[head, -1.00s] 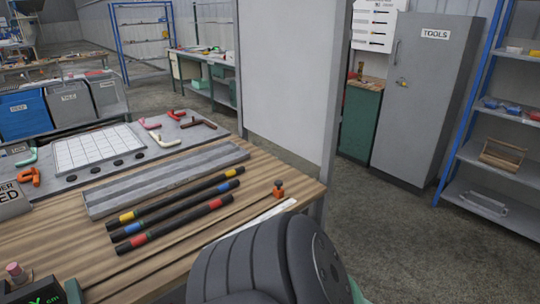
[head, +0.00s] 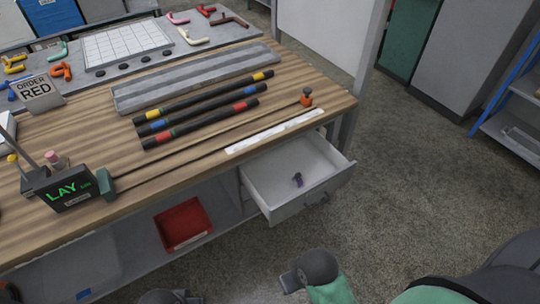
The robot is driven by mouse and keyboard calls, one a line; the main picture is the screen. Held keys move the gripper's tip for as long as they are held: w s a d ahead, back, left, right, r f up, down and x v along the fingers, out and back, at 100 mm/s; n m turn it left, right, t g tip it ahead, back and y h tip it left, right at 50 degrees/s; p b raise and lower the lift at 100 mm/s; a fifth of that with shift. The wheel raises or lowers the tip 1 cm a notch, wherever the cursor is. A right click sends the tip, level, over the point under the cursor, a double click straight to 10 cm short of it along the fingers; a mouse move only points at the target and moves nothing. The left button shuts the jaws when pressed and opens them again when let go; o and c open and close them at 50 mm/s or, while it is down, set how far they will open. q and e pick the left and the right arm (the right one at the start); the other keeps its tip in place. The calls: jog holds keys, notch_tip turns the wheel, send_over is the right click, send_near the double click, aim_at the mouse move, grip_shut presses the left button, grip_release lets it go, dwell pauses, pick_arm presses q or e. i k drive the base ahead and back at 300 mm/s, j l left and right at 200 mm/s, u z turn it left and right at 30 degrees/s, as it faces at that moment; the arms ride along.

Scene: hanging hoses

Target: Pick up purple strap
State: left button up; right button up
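The purple strap (head: 298,180) is a small, dark purple bundle in the head view. It lies on the floor of the open white drawer (head: 268,183), near the middle, with nothing touching it that I can see. The drawer is pulled out from under the wooden workbench's right front end. Dark and green parts of my arms show along the bottom edge, below and apart from the drawer. I cannot make out fingers of either gripper in this view.
A red bin (head: 183,224) sits on the shelf below, left of the drawer. The floor to the right is clear.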

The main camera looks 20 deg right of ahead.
aim_at(298, 177)
jog(key=z, duration=0.75)
jog(key=l+u, duration=0.15)
jog(key=u, duration=0.2)
jog(key=i+l+u, duration=0.1)
jog(key=u, duration=0.3)
jog(key=l+u, duration=0.25)
jog(key=l, duration=0.6)
jog(key=l+u, duration=0.2)
jog(key=l, duration=0.6)
jog(key=k+l+u, duration=0.1)
jog(key=l+u, duration=0.15)
jog(key=l, duration=0.6)
jog(key=k+l, duration=0.1)
jog(key=l, duration=0.55)
jog(key=k+l, duration=0.1)
jog(key=l, duration=0.6)
jog(key=k+l, duration=0.1)
jog(key=l, duration=0.55)
jog(key=i+l, duration=0.15)
